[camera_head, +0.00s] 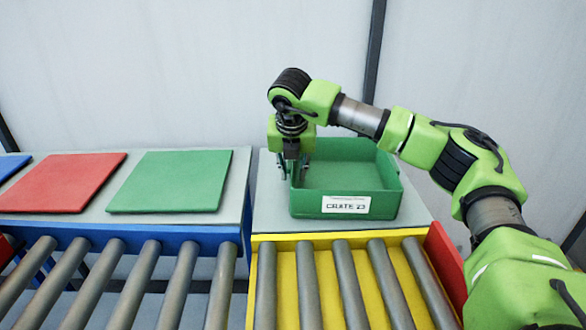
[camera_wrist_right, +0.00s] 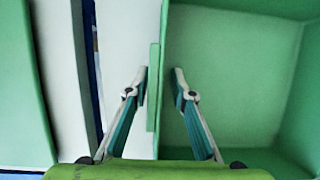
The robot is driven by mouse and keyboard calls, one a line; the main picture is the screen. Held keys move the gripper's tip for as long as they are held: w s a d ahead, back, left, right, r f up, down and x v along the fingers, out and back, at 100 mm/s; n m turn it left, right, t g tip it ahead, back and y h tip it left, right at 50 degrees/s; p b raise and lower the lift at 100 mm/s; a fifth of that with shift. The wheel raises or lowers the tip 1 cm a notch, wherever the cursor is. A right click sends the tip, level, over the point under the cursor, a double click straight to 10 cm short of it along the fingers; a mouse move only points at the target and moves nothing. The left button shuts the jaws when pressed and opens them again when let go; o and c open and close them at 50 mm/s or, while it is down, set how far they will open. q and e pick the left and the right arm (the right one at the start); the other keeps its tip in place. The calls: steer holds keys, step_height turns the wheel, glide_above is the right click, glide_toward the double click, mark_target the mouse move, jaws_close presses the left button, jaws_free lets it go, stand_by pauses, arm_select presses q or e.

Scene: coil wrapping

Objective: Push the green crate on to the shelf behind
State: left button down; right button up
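The green crate (camera_head: 385,206), labelled "CRATE 23", stands upright and empty on the grey shelf (camera_head: 270,205) behind the yellow roller conveyor. Its front wall is close to the conveyor's back edge. My right gripper (camera_head: 294,172) points down at the crate's left wall. In the right wrist view my right gripper (camera_wrist_right: 159,76) is open, with one finger on each side of that wall (camera_wrist_right: 153,115). The left finger is close to the wall; a gap shows on the inner side. My left gripper is not in view.
The yellow roller conveyor (camera_head: 296,243) has a red end plate (camera_head: 446,265) at right. Blue-framed rollers (camera_head: 143,270) lie at left. Green (camera_head: 175,180), red (camera_head: 68,182) and blue (camera_head: 10,167) panels lie on the left shelf. A narrow gap separates the shelves. A pale wall stands behind.

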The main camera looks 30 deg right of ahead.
steer(key=shift+c, duration=0.4)
steer(key=c, duration=0.6)
steer(key=shift+r, duration=0.1)
jaws_close()
steer(key=o, duration=0.8)
jaws_free()
steer(key=shift+w+d, duration=0.1)
steer(key=shift+w, duration=0.05)
steer(key=v, duration=1.2)
